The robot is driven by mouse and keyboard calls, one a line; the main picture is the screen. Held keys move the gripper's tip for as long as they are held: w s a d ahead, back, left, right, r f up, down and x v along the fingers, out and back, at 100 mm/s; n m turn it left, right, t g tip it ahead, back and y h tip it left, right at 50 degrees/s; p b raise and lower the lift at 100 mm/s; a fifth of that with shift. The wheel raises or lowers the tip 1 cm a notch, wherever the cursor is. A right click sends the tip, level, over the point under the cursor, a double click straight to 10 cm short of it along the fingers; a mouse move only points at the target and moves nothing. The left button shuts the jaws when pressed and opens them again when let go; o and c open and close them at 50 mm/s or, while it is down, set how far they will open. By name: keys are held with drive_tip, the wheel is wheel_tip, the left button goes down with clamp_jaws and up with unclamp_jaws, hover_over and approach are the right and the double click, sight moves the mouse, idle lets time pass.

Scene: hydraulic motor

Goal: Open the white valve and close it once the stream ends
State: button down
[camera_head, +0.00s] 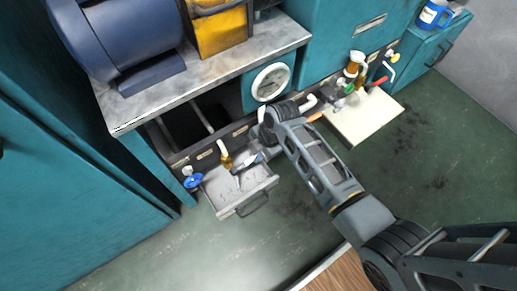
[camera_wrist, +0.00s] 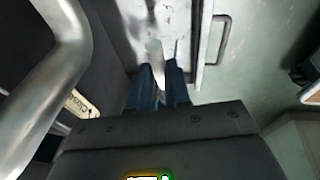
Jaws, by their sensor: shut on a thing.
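My gripper (camera_wrist: 160,88) shows in the wrist view with its two blue fingers close together around a pale, white handle-like piece (camera_wrist: 156,62), which I take to be the white valve. In the head view my gripper (camera_head: 247,164) reaches in from the right, over a grey metal tray (camera_head: 228,197) at the front of the cabinet. Most of the valve is hidden behind the fingers there. A brass fitting with a pale pipe (camera_head: 225,156) stands just left of the fingers. I cannot make out a stream.
A blue round valve (camera_head: 193,181) sits left of the tray. To the right are a cream tray (camera_head: 364,117), a red handle (camera_head: 378,82) and a yellow-knobbed valve (camera_head: 393,58). In the wrist view a thick pipe (camera_wrist: 58,75) passes close on the left.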

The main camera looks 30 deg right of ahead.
sight(251, 160)
drive_tip(key=r+h+p, duration=0.1)
drive_tip(key=a+r+p, duration=0.1)
drive_tip(key=shift+r+h+p, duration=0.1)
drive_tip(key=shift+h+p, duration=0.3)
drive_tip(key=a+r+h+p, duration=0.1)
drive_tip(key=h+p, duration=0.1)
drive_tip(key=p, duration=0.1)
drive_tip(key=shift+a+r+n+h, duration=0.2)
drive_tip(key=shift+n+h, duration=0.1)
drive_tip(key=a+h+p, duration=0.1)
drive_tip(key=a+r+h+p, duration=0.1)
drive_tip(key=h, duration=0.1)
drive_tip(key=shift+a+r+h, duration=0.15)
drive_tip(key=shift+a+h, duration=0.45)
drive_tip(key=shift+h, duration=0.3)
drive_tip(key=c, duration=1.1)
unclamp_jaws()
drive_tip(key=shift+a, duration=0.1)
drive_tip(key=shift+p+v, duration=1.55)
drive_tip(key=shift+v, duration=2.3)
